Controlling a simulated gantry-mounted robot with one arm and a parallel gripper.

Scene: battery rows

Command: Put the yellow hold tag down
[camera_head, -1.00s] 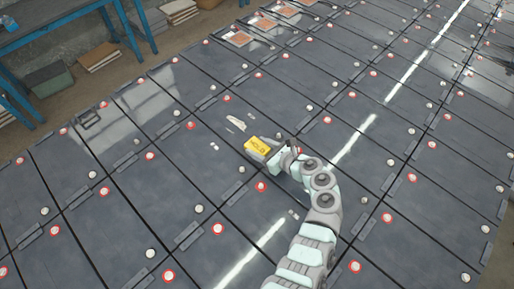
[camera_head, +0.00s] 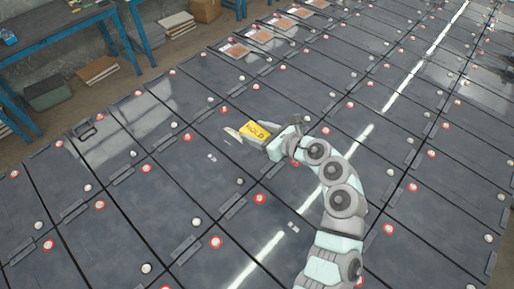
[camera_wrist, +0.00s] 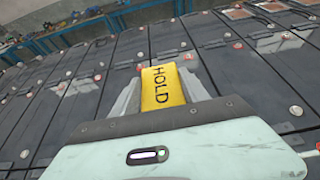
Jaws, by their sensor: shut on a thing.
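The yellow hold tag (camera_head: 257,130) is in my gripper (camera_head: 268,142), above the dark battery tops near the middle of the head view. The tag also shows in the wrist view (camera_wrist: 162,87), its yellow face with the black word HOLD toward the camera. In the wrist view my gripper's two grey fingers (camera_wrist: 163,92) are shut on the tag, one on each side. The tag appears clear of the surface, but its exact height cannot be told.
Dark battery tops (camera_head: 110,210) in rows fill the floor, with red-ringed and white round caps. Several panels with orange-brown surfaces (camera_head: 235,49) lie at the back. A blue bench (camera_head: 50,42) and boxes stand at the upper left.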

